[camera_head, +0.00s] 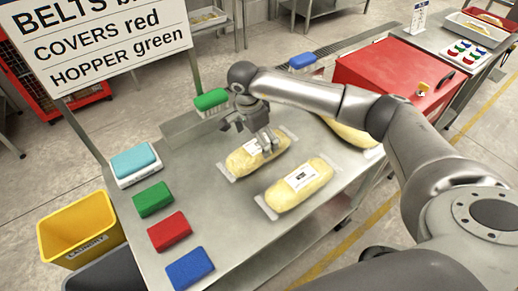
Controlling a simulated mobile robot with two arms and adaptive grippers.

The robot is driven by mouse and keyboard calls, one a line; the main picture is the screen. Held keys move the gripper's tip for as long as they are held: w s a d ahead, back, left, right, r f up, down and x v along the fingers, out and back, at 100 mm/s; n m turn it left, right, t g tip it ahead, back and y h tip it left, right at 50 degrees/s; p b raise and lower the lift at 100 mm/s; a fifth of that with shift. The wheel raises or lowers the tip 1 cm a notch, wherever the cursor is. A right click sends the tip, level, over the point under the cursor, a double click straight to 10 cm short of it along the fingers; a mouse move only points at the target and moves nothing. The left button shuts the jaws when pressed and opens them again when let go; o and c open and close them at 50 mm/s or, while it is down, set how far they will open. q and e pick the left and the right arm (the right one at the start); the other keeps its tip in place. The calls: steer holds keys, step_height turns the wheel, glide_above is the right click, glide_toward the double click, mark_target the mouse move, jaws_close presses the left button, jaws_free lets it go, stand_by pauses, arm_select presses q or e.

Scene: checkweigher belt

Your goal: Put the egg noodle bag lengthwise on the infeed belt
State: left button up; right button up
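An egg noodle bag (243,163), yellow with a white label and clear ends, lies on the steel table (230,225). A similar bag (300,184) lies nearer, to its right. A third yellow bag (352,134) is partly hidden behind my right arm. My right gripper (254,141) is over the far edge of the first bag, with its fingers spread apart. One finger overlaps the bag in the picture; I cannot tell whether it touches. My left gripper is not in view. I cannot make out the infeed belt for certain.
A light-blue-topped block (135,160), green (153,199), red (169,231) and blue (190,268) blocks line the table's left side. A green brush (211,99) is behind the gripper. A sign (95,35), yellow bin (80,230) and red cabinet (385,75) stand around.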

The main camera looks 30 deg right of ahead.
mark_target(259, 149)
steer(key=f, duration=0.1)
steer(key=f+p, duration=0.1)
steer(key=f, duration=0.2)
steer(key=shift+s+d+f+p, duration=0.1)
steer(key=shift+d+p, duration=0.15)
steer(key=shift+p, duration=0.05)
steer(key=shift+d+f, duration=0.1)
steer(key=shift+f, duration=0.4)
steer(key=shift+r, duration=0.1)
steer(key=c, duration=1.4)
